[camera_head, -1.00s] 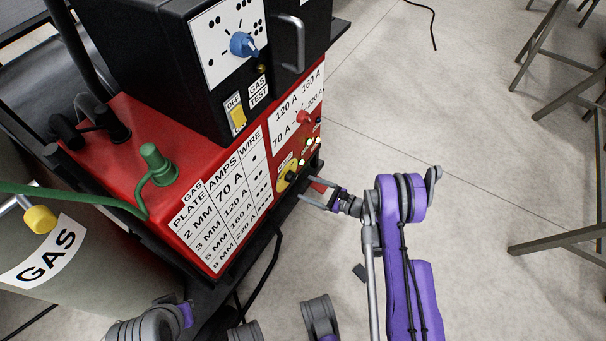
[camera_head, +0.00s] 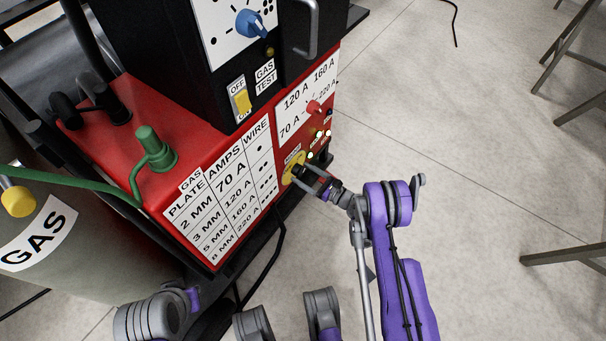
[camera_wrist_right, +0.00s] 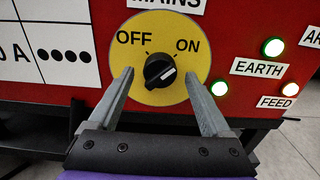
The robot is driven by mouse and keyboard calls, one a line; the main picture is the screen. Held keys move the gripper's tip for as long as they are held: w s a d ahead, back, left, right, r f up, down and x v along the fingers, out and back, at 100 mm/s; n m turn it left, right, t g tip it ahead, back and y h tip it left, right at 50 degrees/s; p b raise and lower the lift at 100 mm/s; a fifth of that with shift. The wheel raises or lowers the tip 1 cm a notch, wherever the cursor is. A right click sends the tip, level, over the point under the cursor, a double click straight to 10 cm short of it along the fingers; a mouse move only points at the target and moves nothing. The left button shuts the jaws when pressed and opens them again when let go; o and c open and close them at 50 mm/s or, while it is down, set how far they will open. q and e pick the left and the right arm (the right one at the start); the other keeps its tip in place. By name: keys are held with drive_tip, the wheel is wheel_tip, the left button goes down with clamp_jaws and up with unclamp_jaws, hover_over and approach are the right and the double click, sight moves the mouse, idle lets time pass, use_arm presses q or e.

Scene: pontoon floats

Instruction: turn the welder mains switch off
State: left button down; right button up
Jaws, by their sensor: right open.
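The welder mains switch is a black knob (camera_wrist_right: 160,71) on a round yellow plate (camera_wrist_right: 195,57) marked OFF at the left and ON at the right. The knob's pale mark lies on its right side, toward ON. In the head view the yellow plate (camera_head: 288,174) shows low on the red welder front, partly hidden by my gripper. My right gripper (camera_head: 308,174) is open in front of it. In the right wrist view its fingertips (camera_wrist_right: 159,80) stand on either side of the knob, with gaps at both sides. Contact with the plate cannot be told.
Lit lamps (camera_wrist_right: 273,47) sit right of the switch, near the EARTH label (camera_wrist_right: 258,67). Above are a red current knob (camera_head: 314,107), a yellow OFF-marked switch (camera_head: 242,101) and a blue knob (camera_head: 250,23). A gas cylinder (camera_head: 40,240) stands left.

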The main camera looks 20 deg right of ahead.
drive_tip(key=shift+w+a, duration=0.2)
drive_tip(key=shift+w, duration=0.05)
clamp_jaws()
idle(0.3)
drive_tip(key=shift+n, duration=0.3)
drive_tip(key=shift+d+r+n, duration=0.1)
drive_tip(key=shift+n, duration=8.5)
